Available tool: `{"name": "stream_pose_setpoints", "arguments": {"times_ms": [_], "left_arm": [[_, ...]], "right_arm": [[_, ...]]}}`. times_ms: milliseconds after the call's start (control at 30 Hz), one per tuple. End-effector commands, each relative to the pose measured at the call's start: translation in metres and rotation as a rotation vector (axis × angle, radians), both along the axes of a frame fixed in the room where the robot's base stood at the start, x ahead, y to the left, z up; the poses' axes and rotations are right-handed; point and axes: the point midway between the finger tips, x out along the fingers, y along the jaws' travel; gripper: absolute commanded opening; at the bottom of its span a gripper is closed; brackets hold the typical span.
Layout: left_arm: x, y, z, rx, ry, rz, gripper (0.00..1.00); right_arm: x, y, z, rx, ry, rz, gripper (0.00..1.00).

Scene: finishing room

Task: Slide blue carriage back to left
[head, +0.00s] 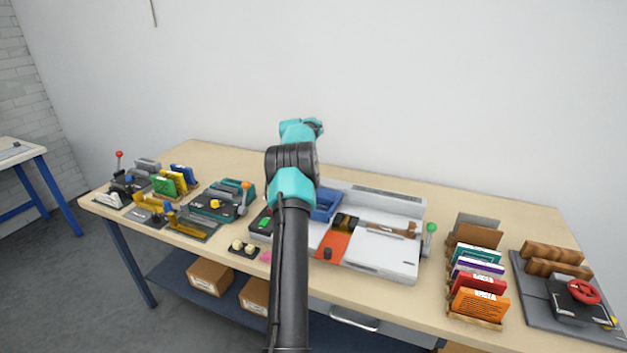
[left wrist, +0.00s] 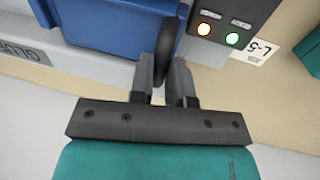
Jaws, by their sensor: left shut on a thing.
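The blue carriage (head: 325,205) sits on the white and grey machine (head: 393,258), partly hidden behind my left arm in the head view. It fills the upper left of the left wrist view (left wrist: 112,24). My left gripper (left wrist: 166,80) is shut on a dark upright handle (left wrist: 164,48) beside the carriage's wall. In the head view my arm hides the gripper's fingers and the handle. My right gripper is in neither view.
An orange plate (head: 331,246) and a green-knobbed lever (head: 431,228) are on the machine. Colored cards in a rack (head: 478,285) stand to the right; several fixtures crowd the left.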

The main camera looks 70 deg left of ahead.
Motion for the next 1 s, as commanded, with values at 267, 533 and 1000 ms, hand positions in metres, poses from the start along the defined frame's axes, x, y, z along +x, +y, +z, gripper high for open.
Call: {"name": "stream_pose_setpoints", "arguments": {"times_ms": [267,533,1000], "left_arm": [[-0.0054,0.0062,0.0007,0.004,0.000,0.000,0.00],[-0.0063,0.0070,0.0012,0.008,0.001,0.001,0.24],[-0.0047,0.0054,0.0013,0.002,-0.001,0.000,0.42]], "right_arm": [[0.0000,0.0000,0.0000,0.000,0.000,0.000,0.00],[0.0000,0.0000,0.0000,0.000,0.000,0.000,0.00],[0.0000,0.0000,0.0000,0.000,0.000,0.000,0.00]]}}
